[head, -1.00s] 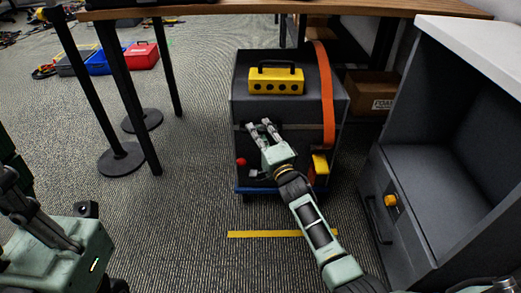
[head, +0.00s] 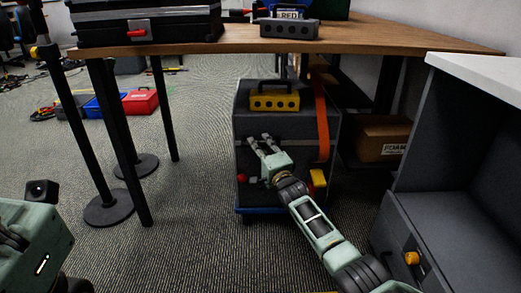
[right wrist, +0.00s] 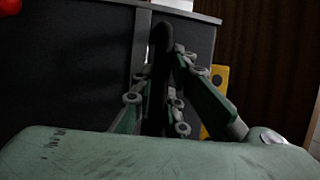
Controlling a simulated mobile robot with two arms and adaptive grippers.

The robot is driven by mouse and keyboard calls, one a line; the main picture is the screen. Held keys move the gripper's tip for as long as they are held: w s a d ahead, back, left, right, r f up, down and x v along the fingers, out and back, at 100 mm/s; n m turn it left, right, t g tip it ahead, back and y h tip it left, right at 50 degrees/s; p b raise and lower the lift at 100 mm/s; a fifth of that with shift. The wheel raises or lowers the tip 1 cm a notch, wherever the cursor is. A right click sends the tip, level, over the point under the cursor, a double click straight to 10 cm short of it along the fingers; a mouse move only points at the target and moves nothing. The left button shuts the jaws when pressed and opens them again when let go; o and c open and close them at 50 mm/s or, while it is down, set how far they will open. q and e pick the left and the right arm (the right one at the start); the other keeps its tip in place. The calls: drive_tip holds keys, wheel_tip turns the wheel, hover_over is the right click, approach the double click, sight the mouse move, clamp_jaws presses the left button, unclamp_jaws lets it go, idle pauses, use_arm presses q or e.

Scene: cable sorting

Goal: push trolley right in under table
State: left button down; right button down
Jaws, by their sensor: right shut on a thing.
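The trolley (head: 285,130) is a dark grey cabinet on a blue base, with an orange strap over its right side. It stands upright at the table opening, in the middle of the head view. The wooden table (head: 385,38) spans above and behind it; how deep it sits under the top is hard to tell. My right gripper (head: 258,142) is at the trolley's front. In the right wrist view its fingers (right wrist: 162,85) close around a dark upright handle (right wrist: 163,42). My left gripper (head: 12,238) shows only partly at the lower left edge; its jaws are unclear.
A yellow block with holes (head: 274,101) rides on the trolley. A cardboard box (head: 382,138) lies right of it under the table. A grey cabinet (head: 445,165) stands at the right. Black posts (head: 130,150) stand left. A black case (head: 145,22) and grey block (head: 289,28) are on the table.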

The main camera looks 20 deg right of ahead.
drive_tip(key=shift+w+d+r, duration=0.1)
drive_tip(key=shift+w+d, duration=0.05)
drive_tip(key=shift+d, duration=0.1)
drive_tip(key=c, duration=2.2)
unclamp_jaws()
drive_tip(key=o, duration=0.5)
drive_tip(key=shift+w+a, duration=0.1)
drive_tip(key=shift+c, duration=0.2)
drive_tip(key=shift+s+f, duration=0.3)
drive_tip(key=shift+s, duration=0.2)
drive_tip(key=v, duration=1.1)
drive_tip(key=shift+r, duration=0.1)
